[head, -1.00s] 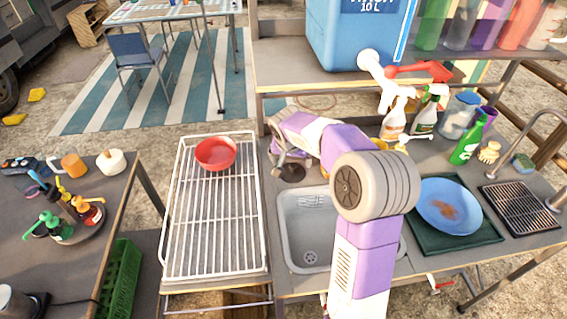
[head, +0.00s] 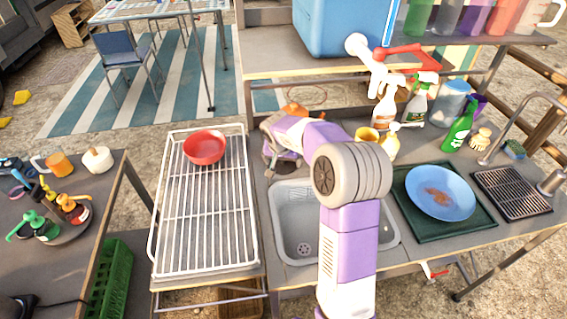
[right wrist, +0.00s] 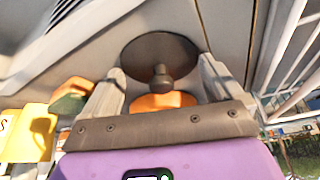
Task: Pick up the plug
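The plug (right wrist: 160,52) is a dark round disc with a small knob. In the right wrist view it lies on the grey counter, its knob between my right gripper's fingers (right wrist: 161,66). The fingers stand apart on either side of the knob; I see no contact. In the head view my right gripper (head: 281,158) is low over the counter, behind the sink's left rear corner, and largely covers the plug. My left gripper is not in view.
The sink (head: 290,225) is in front of the gripper. A white wire rack (head: 205,220) with a red bowl (head: 205,147) stands to the left. An orange object (head: 295,109) is behind the gripper. Spray bottles (head: 387,105) and a yellow cup (head: 366,135) are to the right.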

